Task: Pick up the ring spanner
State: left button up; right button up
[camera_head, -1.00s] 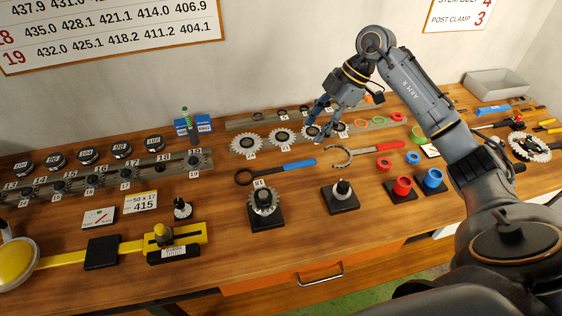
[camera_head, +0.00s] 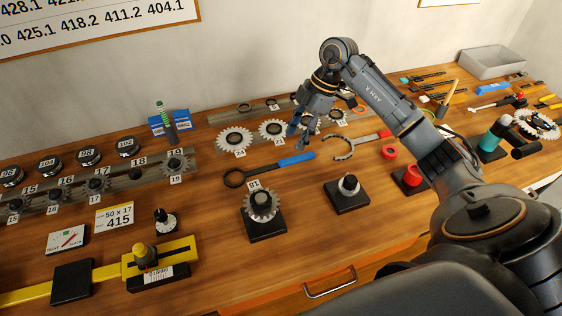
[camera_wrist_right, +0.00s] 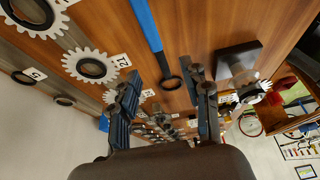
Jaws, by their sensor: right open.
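The ring spanner lies flat on the wooden bench, its blue handle (camera_head: 295,160) pointing up and right and its black ring end (camera_head: 234,178) to the left. In the right wrist view, its blue handle (camera_wrist_right: 148,22) comes in from the top and its ring (camera_wrist_right: 171,82) shows between my fingers. My right gripper (camera_head: 299,139) is open and empty, above the bench close to the handle in the head view. It also shows in the wrist view (camera_wrist_right: 166,78), fingers apart. I see no contact with the spanner. My left gripper is not in view.
Toothed sprockets (camera_head: 234,140) lie just behind the spanner. A sprocket on a black stand (camera_head: 262,207) is in front of it, and another black stand (camera_head: 348,192) is to the right. Bare wood surrounds the spanner's ring.

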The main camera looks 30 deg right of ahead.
aim_at(283, 162)
jog(key=x, duration=0.3)
jog(key=shift+a+f, duration=0.15)
jog(key=shift+f, duration=0.05)
jog(key=shift+w+a+f+p, duration=0.2)
jog(key=shift+f+p, duration=0.35)
jog(key=shift+p, duration=0.1)
jog(key=p+x, duration=0.1)
jog(key=x, duration=0.2)
jog(key=shift+w+f, duration=0.15)
jog(key=shift+f, duration=0.1)
jog(key=shift+a+f, duration=0.1)
jog(key=shift+f, duration=0.3)
jog(key=shift+f, duration=0.1)
grip_shut()
